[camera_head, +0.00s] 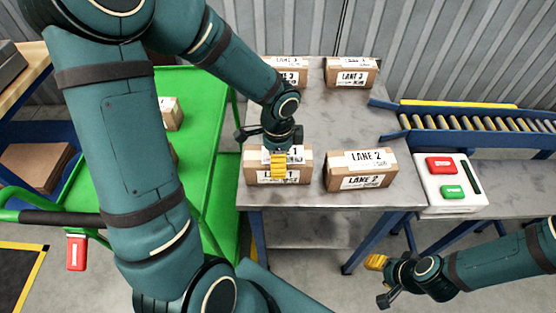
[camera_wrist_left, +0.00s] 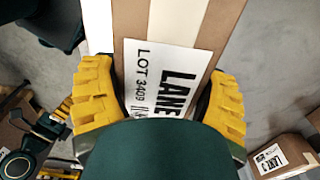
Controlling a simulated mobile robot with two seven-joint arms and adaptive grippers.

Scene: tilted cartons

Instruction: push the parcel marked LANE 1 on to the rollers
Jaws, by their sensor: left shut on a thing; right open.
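The LANE 1 parcel (camera_head: 303,174) is a brown carton with white labels at the front left of the grey metal table (camera_head: 300,213). My left gripper (camera_head: 280,167) reaches it from above and is shut on it. In the left wrist view the yellow fingers of this gripper (camera_wrist_left: 158,100) lie on either side of the carton (camera_wrist_left: 200,22), and my gripper's dark body hides the lane number. The rollers (camera_head: 470,122) run off to the right from the table's far right side. My right gripper (camera_head: 376,280) is open and empty, low in front of the table.
The LANE 2 parcel (camera_head: 360,170) stands just right of the LANE 1 parcel. Two more cartons, one marked LANE 3 (camera_head: 350,73), stand at the back. A control box (camera_head: 450,181) with red and green buttons is at right. The table's middle is bare.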

